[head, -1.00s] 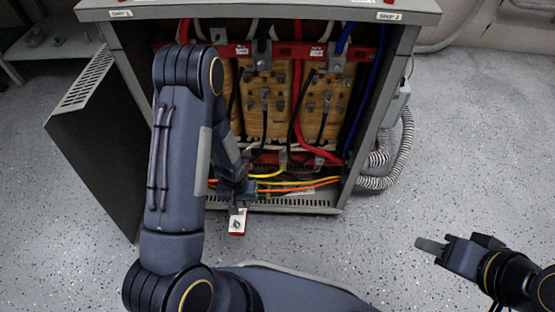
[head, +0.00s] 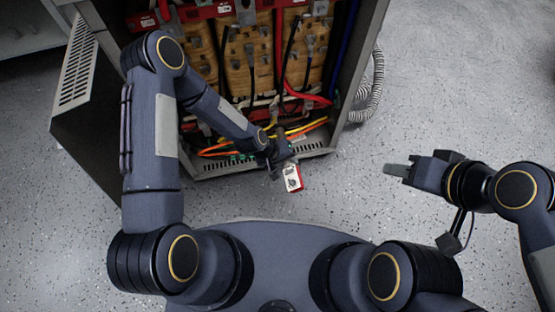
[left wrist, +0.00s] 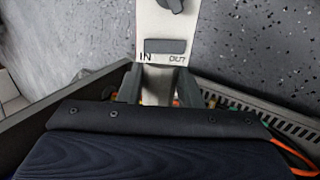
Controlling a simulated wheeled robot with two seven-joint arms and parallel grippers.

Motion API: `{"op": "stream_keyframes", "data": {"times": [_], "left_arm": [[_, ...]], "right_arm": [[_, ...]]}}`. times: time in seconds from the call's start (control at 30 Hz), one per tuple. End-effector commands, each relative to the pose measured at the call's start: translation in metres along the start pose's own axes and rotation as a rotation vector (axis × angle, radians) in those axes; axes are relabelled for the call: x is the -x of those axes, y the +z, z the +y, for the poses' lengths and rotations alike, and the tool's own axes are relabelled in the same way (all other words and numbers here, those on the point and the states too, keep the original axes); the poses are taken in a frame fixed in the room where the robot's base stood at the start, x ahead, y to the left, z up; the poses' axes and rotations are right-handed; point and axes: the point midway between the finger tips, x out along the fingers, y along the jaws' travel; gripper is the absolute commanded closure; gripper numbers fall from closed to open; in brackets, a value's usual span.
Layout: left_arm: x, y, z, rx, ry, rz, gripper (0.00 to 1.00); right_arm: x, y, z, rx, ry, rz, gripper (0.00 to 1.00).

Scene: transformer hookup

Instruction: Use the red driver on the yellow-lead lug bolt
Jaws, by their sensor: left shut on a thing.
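My left gripper (head: 277,160) is shut on a red-and-white tool (head: 292,179), which appears to be the red driver. It is held in front of the cabinet's lower edge. In the left wrist view the tool shows a pale face (left wrist: 168,22) with a dark knob and the marks IN and OUT. The yellow lead (head: 306,130) runs across the bottom of the cabinet, just above and right of the gripper. Its lug bolt cannot be made out. My right gripper (head: 396,169) is over the floor at the right, with no object seen in it; its jaw gap is unclear.
The open grey cabinet (head: 357,62) holds wound coils (head: 264,52) and red, blue, black and orange cables. Its vented door (head: 80,75) stands open at the left. A grey corrugated conduit (head: 368,100) is at its right. The floor in front is clear.

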Motion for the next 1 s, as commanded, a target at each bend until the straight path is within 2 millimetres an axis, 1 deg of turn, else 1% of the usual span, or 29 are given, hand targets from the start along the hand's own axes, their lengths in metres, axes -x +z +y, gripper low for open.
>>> {"op": "stream_keyframes", "data": {"times": [0.27,0.7,0.9,1.0], "left_arm": [[0.0,-0.003,0.0,-0.001,0.0,0.002,1.0],[0.0,-0.039,0.0,-0.001,0.0,0.003,1.0],[0.0,-0.049,0.0,-0.002,0.0,0.002,1.0],[0.001,-0.051,0.0,-0.001,-0.001,0.0,1.0]], "right_arm": [[-0.003,0.001,0.001,0.0,0.0,0.0,0.64],[-0.011,0.006,0.005,0.0,0.0,0.0,0.64],[-0.013,0.007,0.006,0.0,0.0,0.0,0.64],[-0.014,0.007,0.006,0.0,0.0,0.0,0.64]]}}
